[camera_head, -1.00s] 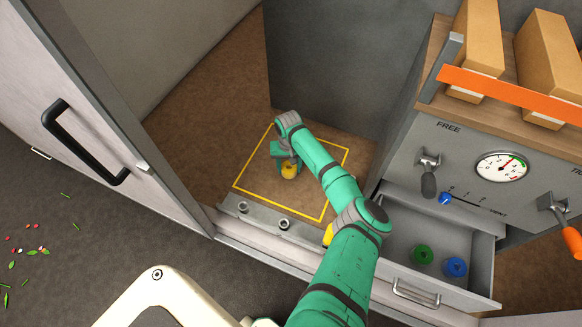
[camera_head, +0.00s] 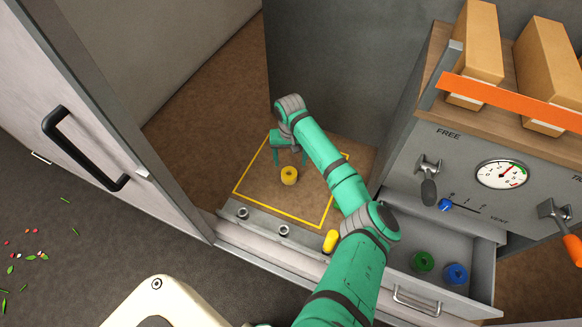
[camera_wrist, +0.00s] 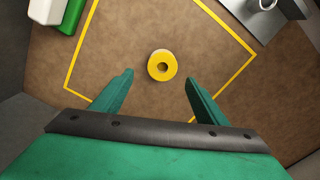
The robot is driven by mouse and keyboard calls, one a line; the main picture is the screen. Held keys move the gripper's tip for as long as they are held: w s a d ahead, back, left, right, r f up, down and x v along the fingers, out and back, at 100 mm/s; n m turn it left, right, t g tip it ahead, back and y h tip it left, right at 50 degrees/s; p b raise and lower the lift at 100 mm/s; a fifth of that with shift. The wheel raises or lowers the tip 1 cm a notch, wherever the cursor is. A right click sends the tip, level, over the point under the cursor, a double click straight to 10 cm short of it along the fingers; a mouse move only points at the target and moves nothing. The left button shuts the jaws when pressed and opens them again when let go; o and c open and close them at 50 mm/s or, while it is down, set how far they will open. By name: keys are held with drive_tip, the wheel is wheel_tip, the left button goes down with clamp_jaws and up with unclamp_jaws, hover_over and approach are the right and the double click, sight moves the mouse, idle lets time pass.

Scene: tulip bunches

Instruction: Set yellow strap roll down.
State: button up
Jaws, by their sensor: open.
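The yellow strap roll (camera_head: 289,176) rests on the brown floor inside the yellow outlined square (camera_head: 263,205). It also shows in the wrist view (camera_wrist: 162,65), with its dark centre hole facing up. My gripper (camera_head: 291,157) is open and empty, just behind and above the roll in the head view. In the wrist view the two green fingers (camera_wrist: 157,82) are spread wide, and the roll lies beyond their tips, between their lines and touching neither.
An open drawer (camera_head: 481,248) at right holds a green roll (camera_head: 423,260) and a blue roll (camera_head: 456,273). A metal sill (camera_head: 262,226) with two fittings and a yellow piece (camera_head: 331,241) lies in front. A door with a black handle (camera_head: 82,148) stands at left.

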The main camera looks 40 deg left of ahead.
drive_tip(key=s+a+m+t+y, duration=0.3)
drive_tip(key=s+a+y, duration=0.7)
drive_tip(key=s+a, duration=0.25)
drive_tip(key=s+d+m+t+h, duration=0.2)
drive_tip(key=s+d+t, duration=0.1)
drive_tip(key=d, duration=0.7)
drive_tip(key=s+d+m+t+h, duration=0.1)
drive_tip(key=s+d+m+t, duration=0.25)
drive_tip(key=d, duration=0.65)
drive_tip(key=s+d+m+t+h, duration=0.2)
drive_tip(key=s+d+t, duration=0.1)
drive_tip(key=d, duration=0.7)
drive_tip(key=s+d+r+n+t+h, duration=0.1)
drive_tip(key=s+d+r, duration=0.2)
drive_tip(key=d, duration=0.3)
drive_tip(key=s+d+r+t+h, duration=0.1)
drive_tip(key=s+d+r+h, duration=0.1)
drive_tip(key=s+d+r, duration=0.2)
drive_tip(key=s+d+r+n+t+h, duration=0.1)
drive_tip(key=s+d+r, duration=0.3)
drive_tip(key=d, duration=0.5)
drive_tip(key=s+h, duration=0.1)
drive_tip(key=s, duration=0.1)
drive_tip(key=shift+s+d+r+n, duration=0.2)
drive_tip(key=shift+s+d+n, duration=0.1)
drive_tip(key=shift+s+n, duration=0.05)
